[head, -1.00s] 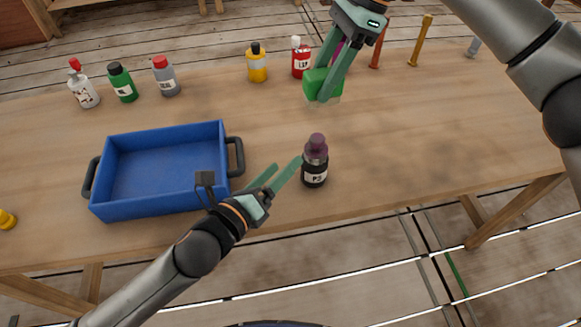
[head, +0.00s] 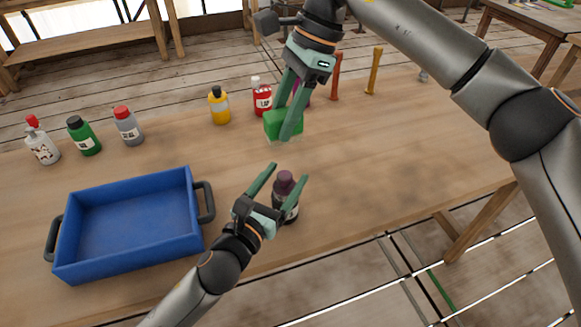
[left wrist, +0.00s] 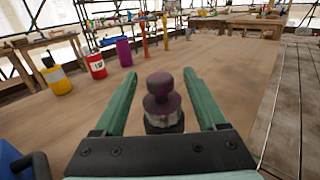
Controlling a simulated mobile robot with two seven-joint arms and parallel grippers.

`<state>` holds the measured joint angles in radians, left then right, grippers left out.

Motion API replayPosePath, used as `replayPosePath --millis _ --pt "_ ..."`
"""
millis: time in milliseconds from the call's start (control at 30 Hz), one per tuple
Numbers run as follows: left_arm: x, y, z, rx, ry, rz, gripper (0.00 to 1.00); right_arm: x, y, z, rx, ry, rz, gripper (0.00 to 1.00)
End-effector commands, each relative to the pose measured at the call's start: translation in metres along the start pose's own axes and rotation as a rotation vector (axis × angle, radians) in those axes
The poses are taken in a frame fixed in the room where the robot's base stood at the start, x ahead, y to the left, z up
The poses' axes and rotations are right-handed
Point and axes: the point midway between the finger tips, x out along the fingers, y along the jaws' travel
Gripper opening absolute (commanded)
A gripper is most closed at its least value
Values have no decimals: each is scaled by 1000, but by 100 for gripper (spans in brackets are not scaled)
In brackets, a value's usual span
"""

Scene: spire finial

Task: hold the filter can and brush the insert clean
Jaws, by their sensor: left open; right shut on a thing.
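The filter can (head: 291,210), a dark can with a pale label and a purple knobbed insert (head: 285,183) on top, stands upright on the table. My left gripper (head: 288,173) is open, with one finger on each side of the can and visible gaps. In the left wrist view the purple insert (left wrist: 162,95) rises between the open fingers (left wrist: 159,76); the lower can is partly hidden by the gripper. My right gripper (head: 283,112) is shut on a green block-like brush (head: 283,124) with a pale underside, held above the table behind the can.
A blue tray (head: 70,262) with dark handles stands left of the can. Several bottles line the back of the table, including a yellow one (head: 219,106) and a red one (head: 262,98). A purple cylinder (left wrist: 124,52) stands beyond. The table right of the can is clear.

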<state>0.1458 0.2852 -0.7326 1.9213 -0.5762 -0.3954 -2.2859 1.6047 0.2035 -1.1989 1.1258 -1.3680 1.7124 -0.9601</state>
Motion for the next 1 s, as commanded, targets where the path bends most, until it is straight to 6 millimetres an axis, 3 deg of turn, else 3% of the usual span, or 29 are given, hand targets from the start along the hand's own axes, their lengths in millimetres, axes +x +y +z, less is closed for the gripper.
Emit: replayPosePath --millis 233,633,1000 --pt "30 0 0 -1 0 1 74 0 0 0 0 0 0 0" --pt "36 0 0 0 0 0 74 0 0 0 0 0 0 0" --pt "36 0 0 -1 1 0 32 0 0 0 0 0 0 0"
